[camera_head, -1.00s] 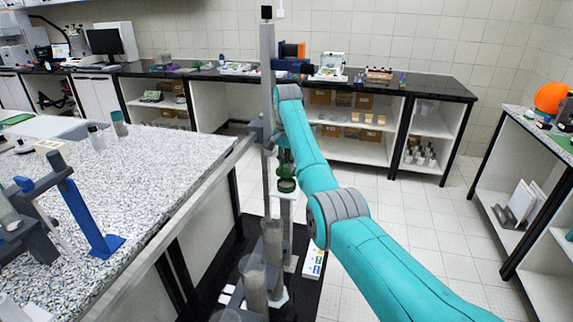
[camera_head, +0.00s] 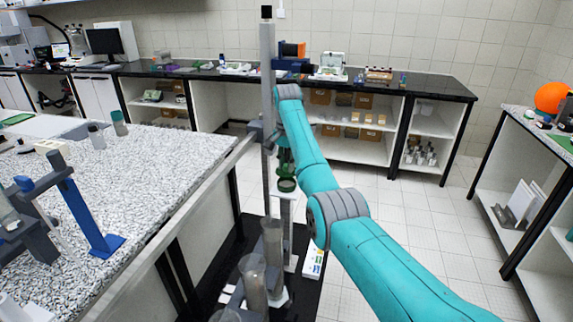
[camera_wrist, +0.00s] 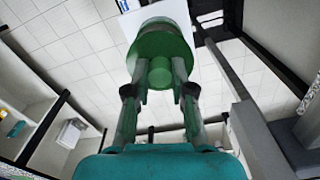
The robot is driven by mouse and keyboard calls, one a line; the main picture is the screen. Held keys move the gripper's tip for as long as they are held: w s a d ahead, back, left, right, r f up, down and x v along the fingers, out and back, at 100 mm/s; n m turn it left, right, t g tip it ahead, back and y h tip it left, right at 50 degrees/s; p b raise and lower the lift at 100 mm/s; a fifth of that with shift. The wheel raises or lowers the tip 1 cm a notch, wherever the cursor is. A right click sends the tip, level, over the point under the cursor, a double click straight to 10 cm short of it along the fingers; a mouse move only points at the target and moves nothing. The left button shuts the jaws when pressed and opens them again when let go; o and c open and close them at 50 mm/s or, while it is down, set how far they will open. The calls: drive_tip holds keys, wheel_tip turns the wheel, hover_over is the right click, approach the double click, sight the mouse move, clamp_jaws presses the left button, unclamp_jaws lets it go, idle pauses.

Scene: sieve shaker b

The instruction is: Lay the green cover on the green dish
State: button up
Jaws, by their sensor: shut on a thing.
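The green cover (camera_wrist: 160,47) is a round disc with a knob, seen from above in the wrist view. My gripper (camera_wrist: 160,78) is shut on its knob, one finger on each side. The green dish (camera_head: 287,186) stands on a small white platform in the head view, just below my gripper (camera_head: 285,165). In the wrist view the cover overlaps the dish and hides most of it. I cannot tell whether the cover touches the dish.
A tall grey post (camera_head: 268,110) stands right beside my arm. Clear cylinders (camera_head: 253,275) stand in front of the platform. A speckled bench (camera_head: 150,165) with a blue stand (camera_head: 88,215) is on the left. Open floor lies to the right.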

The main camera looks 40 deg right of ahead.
sight(286, 171)
drive_tip(key=shift+f, duration=0.1)
drive_tip(key=shift+f, duration=1.35)
drive_tip(key=shift+f, duration=0.6)
drive_tip(key=o, duration=0.9)
wheel_tip(286, 171, up, 8)
drive_tip(key=shift+f, duration=0.25)
drive_tip(key=shift+d, duration=0.1)
